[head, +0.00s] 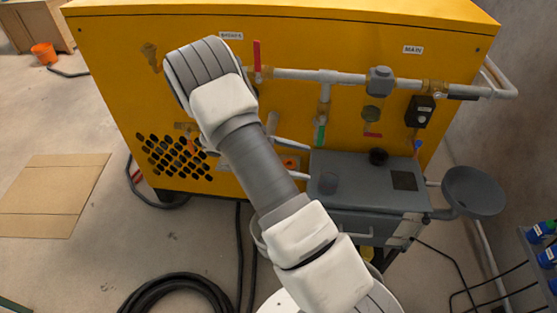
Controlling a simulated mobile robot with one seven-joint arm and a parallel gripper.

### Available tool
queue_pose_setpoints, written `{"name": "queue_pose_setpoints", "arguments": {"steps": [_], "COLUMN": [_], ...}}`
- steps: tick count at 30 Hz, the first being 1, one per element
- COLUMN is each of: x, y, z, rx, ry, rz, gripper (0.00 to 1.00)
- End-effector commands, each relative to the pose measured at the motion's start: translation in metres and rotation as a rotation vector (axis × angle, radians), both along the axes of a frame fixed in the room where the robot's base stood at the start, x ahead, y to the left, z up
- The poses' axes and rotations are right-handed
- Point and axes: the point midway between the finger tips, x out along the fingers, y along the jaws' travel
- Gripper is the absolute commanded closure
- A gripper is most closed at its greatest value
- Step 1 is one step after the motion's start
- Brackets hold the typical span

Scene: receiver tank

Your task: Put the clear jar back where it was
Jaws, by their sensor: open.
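On the yellow cabinet, a grey filter head (380,80) sits in the white pipe. A small olive-tinted round part (372,114) shows just below it; I cannot tell whether it is a bowl or a fitting. My arm reaches from the bottom up to the left in front of the cabinet. My gripper is not visible; the arm's end hides it.
The yellow cabinet (330,35) carries a red-handled valve (257,55), a green-handled valve (320,133) and a black box (419,111). A dark round dish (473,190) juts from the cart's right. A black hose coil (175,295) and cardboard (50,195) lie on the floor.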

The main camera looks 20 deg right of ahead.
Motion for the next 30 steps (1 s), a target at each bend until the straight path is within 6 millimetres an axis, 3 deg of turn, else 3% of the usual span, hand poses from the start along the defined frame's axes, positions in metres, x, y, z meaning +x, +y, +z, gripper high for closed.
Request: {"name": "queue_pose_setpoints", "arguments": {"steps": [3, 15, 30], "x": [-0.01, -0.054, -0.124], "y": [0.009, 0.047, 0.104], "z": [0.032, 0.119, 0.202], "rx": [0.093, 0.39, 0.744], "ry": [-0.124, -0.52, -1.014], "rz": [-0.073, -0.283, -0.49], "gripper": [0.0, 0.0, 0.0]}}
